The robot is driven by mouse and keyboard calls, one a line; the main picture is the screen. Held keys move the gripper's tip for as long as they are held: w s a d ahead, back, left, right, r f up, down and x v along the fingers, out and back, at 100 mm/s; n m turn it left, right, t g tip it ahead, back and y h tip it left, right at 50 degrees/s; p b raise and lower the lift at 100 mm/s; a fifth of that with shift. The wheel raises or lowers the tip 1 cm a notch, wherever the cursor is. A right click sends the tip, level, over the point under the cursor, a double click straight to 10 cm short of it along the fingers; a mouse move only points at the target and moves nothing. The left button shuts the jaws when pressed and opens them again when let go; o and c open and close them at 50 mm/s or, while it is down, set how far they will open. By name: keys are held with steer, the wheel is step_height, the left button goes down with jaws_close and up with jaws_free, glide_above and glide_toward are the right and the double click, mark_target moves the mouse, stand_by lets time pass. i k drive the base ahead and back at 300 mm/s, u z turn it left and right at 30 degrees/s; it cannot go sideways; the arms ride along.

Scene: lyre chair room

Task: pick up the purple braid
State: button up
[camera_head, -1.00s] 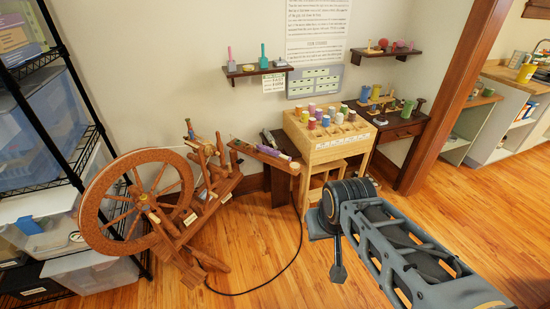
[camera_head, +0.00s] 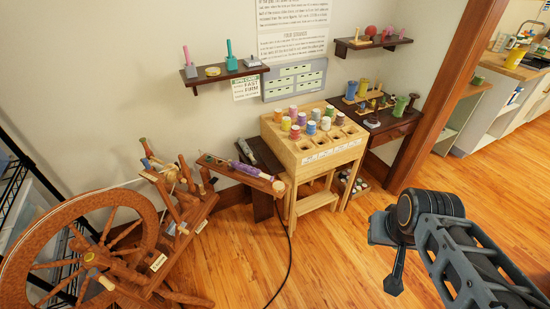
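A small purple piece (camera_head: 249,168), which may be the purple braid, lies on the narrow wooden arm (camera_head: 232,171) beside the spinning wheel. It is too small to tell its shape surely. My gripper (camera_head: 394,284) seems to be the dark part hanging below the round black joint at the right. It is over the floor, well to the right of the purple piece and apart from it. Its fingers cannot be made out.
The spinning wheel (camera_head: 98,233) stands at lower left. A light wooden spool stand (camera_head: 315,155) is at the centre, with a dark side table (camera_head: 392,132) to its right. A black cord (camera_head: 289,255) runs on the floor. The floor at lower centre is otherwise open.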

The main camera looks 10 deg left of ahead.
mark_target(249, 170)
steer(key=u, duration=0.05)
steer(key=i, duration=0.85)
steer(key=u, duration=1)
steer(key=i, duration=0.5)
steer(key=u, duration=0.6)
